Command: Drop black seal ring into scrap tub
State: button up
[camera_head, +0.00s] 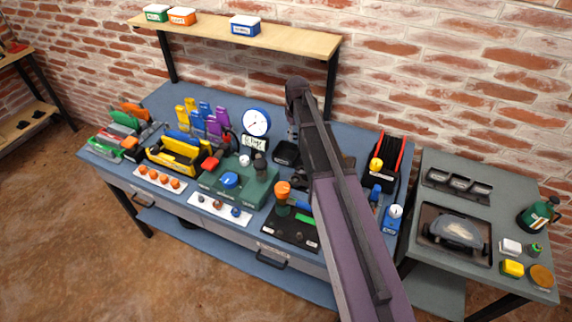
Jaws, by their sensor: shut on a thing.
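My arm reaches up from the bottom right over the workbench and bends down at its far end. My gripper (300,182) is dark and partly hidden behind the arm, low over the middle of the bench. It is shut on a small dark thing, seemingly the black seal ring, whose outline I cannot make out. A small black open tub (286,153), possibly the scrap tub, sits behind the gripper, close to the arm. No label on it can be read.
A green fixture block (238,186) with a blue knob stands left of the gripper. A black board (290,232) with an orange-topped post lies in front. A round gauge (257,122) stands behind. A black-and-red reel unit (388,160) is at right. A grey side table (440,262) adjoins.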

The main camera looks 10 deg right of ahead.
jog(key=w+f+n+b, duration=0.1)
jog(key=w+f+b, duration=0.3)
jog(key=w+f, duration=0.2)
jog(key=shift+w+n+b, duration=0.3)
jog(key=shift+w+b, duration=0.05)
jog(key=shift+w, duration=0.3)
jog(key=shift+f, duration=0.15)
jog(key=b, duration=0.6)
send_over(291, 156)
jog(key=shift+w+f, duration=0.1)
jog(key=shift+f, duration=2.75)
jog(key=o, duration=0.8)
jog(key=shift+r, duration=0.2)
